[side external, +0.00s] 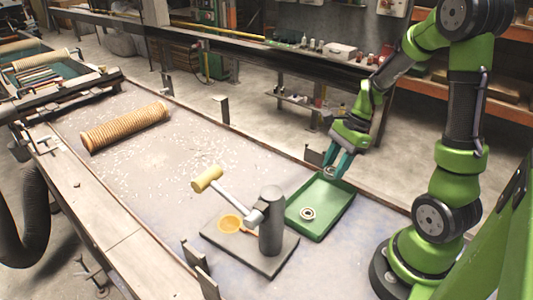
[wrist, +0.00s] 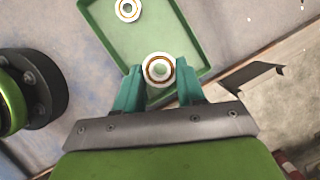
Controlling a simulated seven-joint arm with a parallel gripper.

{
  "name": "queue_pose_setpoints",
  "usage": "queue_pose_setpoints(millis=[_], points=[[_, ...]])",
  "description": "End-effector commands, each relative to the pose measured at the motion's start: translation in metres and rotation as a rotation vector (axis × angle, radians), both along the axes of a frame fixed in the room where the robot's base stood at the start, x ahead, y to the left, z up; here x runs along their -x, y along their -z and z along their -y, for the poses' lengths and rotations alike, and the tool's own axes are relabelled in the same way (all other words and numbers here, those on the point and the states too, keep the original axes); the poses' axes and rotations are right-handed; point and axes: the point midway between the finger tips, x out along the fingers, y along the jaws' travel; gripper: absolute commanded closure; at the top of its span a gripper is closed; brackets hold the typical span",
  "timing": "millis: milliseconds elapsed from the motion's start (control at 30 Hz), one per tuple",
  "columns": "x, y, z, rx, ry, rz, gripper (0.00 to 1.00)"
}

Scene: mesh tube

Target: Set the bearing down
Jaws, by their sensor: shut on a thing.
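My gripper (side external: 338,165) is shut on a bearing (wrist: 158,82), a pale ring with a brown-orange inner band, gripped between the teal fingers at their tips. In the side view my gripper is above the far end of the green tray (side external: 325,195). The held bearing is small and partly hidden by the fingers there. A second bearing (side external: 307,213) lies flat in the tray near its front end; it also shows at the top of the wrist view (wrist: 128,9). The held bearing appears over the tray in the wrist view; its height above the floor is hard to tell.
A grey post stand (side external: 271,225) with a mallet-like arm (side external: 210,180) and an orange ring (side external: 230,223) stands left of the tray. A ribbed tan tube (side external: 125,127) lies at the back left. The tray's middle is clear.

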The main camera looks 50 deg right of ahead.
Motion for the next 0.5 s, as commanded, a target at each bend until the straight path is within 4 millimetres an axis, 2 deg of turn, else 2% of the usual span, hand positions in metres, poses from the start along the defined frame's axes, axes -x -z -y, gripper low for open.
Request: queue_pose_setpoints(millis=[100,500], points=[[0.002,0.021,-0.002,-0.008,-0.011,-0.003,0.98],[0.001,0.07,-0.002,-0.005,-0.01,-0.001,0.98]])
